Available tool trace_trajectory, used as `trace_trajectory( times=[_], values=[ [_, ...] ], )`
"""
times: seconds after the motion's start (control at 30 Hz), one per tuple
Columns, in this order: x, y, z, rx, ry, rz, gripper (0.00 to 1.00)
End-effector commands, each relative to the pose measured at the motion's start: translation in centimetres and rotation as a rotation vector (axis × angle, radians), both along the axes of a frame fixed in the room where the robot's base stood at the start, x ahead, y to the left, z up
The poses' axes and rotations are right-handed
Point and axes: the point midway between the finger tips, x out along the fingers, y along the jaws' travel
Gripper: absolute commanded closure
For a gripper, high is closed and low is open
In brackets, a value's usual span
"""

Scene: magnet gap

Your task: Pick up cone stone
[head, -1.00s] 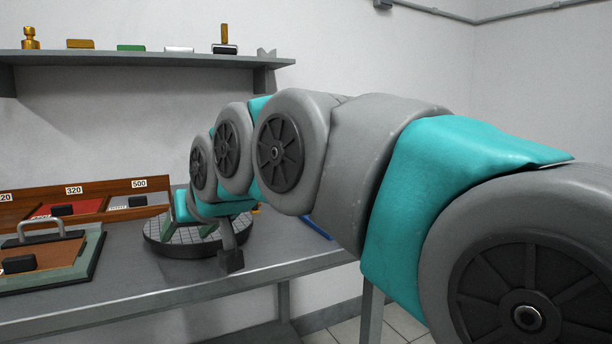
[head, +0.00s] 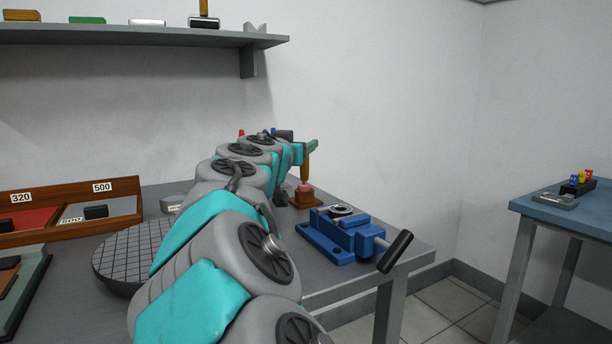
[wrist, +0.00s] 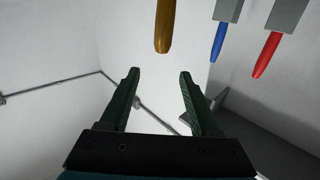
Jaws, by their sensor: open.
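The cone stone stands upright with a brown handle (head: 306,165) and a pinkish lower part in a small wooden block (head: 307,199) at the back of the bench. My gripper (head: 313,144) is level with the handle's top, mostly seen from the side. In the wrist view my gripper (wrist: 158,74) is open, with nothing between its dark green jaws. The handle (wrist: 163,28) hangs from that picture's top edge, centred between the jaws but above their tips. The stone is out of the wrist view.
A blue vise (head: 345,235) with a black-gripped handle is at the bench's right end. Blue (wrist: 219,42) and red (wrist: 266,55) tipped tools stand beside the handle in the wrist view. A round gridded plate (head: 118,262) lies left of my arm. A blue table (head: 570,212) is far right.

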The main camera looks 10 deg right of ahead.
Motion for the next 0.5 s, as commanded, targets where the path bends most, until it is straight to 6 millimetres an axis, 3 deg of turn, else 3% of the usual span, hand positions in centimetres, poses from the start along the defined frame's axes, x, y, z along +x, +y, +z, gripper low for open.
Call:
trace_trajectory(
  times=[0.33, 0.5],
  values=[
    [0.0, 0.0, -5.4, -0.001, 0.003, 0.0, 0.36],
    [1.6, -0.9, -5.2, 0.002, 0.001, 0.0, 0.36]
  ],
)
